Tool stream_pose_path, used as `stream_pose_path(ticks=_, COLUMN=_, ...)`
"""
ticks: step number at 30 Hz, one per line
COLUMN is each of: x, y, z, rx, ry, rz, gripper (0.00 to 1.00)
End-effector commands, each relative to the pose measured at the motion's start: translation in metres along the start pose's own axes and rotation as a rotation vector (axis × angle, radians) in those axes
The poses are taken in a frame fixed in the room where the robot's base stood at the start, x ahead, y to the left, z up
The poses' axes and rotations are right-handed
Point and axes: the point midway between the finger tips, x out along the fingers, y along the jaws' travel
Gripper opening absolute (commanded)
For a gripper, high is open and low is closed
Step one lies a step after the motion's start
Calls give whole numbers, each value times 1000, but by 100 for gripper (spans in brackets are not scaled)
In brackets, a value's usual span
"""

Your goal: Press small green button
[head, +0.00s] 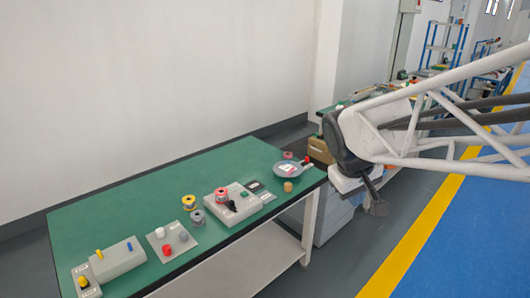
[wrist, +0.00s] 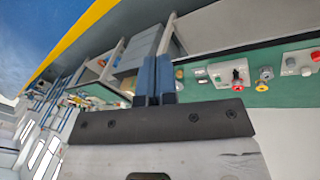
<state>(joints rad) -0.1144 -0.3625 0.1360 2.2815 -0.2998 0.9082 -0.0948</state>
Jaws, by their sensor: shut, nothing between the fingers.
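Button-like parts stand on the green table (head: 130,200). A grey plate (head: 185,246) carries white, red and grey knobs. A grey box (head: 242,208) carries a red spool and a black knob. My gripper (head: 377,205) is off the table's right end, apart from everything. In the wrist view its blue fingers (wrist: 156,62) are together, with nothing between them.
A yellow spool (head: 189,202), a grey spool (head: 197,217) and a round grey dish (head: 287,170) stand on the table. A long grey box (head: 118,261) is near the left end. The table's back left is clear. A grey cabinet (head: 335,216) stands beyond the table.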

Motion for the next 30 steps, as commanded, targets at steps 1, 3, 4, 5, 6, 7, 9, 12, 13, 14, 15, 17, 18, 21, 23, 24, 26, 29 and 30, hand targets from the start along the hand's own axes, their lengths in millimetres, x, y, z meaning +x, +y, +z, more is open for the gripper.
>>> stream_pose_path(ticks=1, x=3, y=1, z=-11, rx=-24, ry=-4, rz=9, gripper=0)
stream_pose_path(ticks=3, x=6, y=2, z=-25, rx=-58, ry=-7, rz=24, gripper=0)
stream_pose_path(ticks=4, x=7, y=2, z=-31, rx=-73, ry=-8, rz=31, gripper=0)
stream_pose_path(ticks=5, x=8, y=3, z=-37, rx=-88, ry=-9, rz=37, gripper=0)
stream_pose_path(ticks=6, x=10, y=3, z=-45, rx=-107, ry=-11, rz=45, gripper=0)
stream_pose_path(ticks=7, x=12, y=4, z=-51, rx=-122, ry=-13, rz=52, gripper=0)
stream_pose_path(ticks=9, x=15, y=4, z=-66, rx=-156, ry=-15, rz=67, gripper=0)
stream_pose_path(ticks=12, x=20, y=4, z=-87, rx=-205, ry=-18, rz=88, gripper=0)
stream_pose_path(ticks=13, x=22, y=4, z=-93, rx=-220, ry=-19, rz=95, gripper=0)
stream_pose_path(ticks=14, x=24, y=3, z=-99, rx=-234, ry=-21, rz=100, gripper=0)
stream_pose_path(ticks=15, x=26, y=3, z=-108, rx=-254, ry=-21, rz=109, gripper=0)
stream_pose_path(ticks=17, x=30, y=2, z=-120, rx=-285, ry=-24, rz=121, gripper=0)
stream_pose_path(ticks=18, x=33, y=1, z=-129, rx=-305, ry=-24, rz=130, gripper=0)
stream_pose_path(ticks=21, x=40, y=-1, z=-150, rx=-353, ry=-27, rz=151, gripper=0)
stream_pose_path(ticks=23, x=44, y=-3, z=-162, rx=-383, ry=-29, rz=163, gripper=0)
stream_pose_path(ticks=24, x=47, y=-5, z=-171, rx=-404, ry=-29, rz=172, gripper=0)
stream_pose_path(ticks=26, x=52, y=-8, z=-184, rx=-434, ry=-31, rz=184, gripper=0)
stream_pose_path(ticks=29, x=60, y=-12, z=-204, rx=-483, ry=-34, rz=205, gripper=0)
stream_pose_path(ticks=30, x=64, y=-14, z=-213, rx=-504, ry=-35, rz=213, gripper=0)
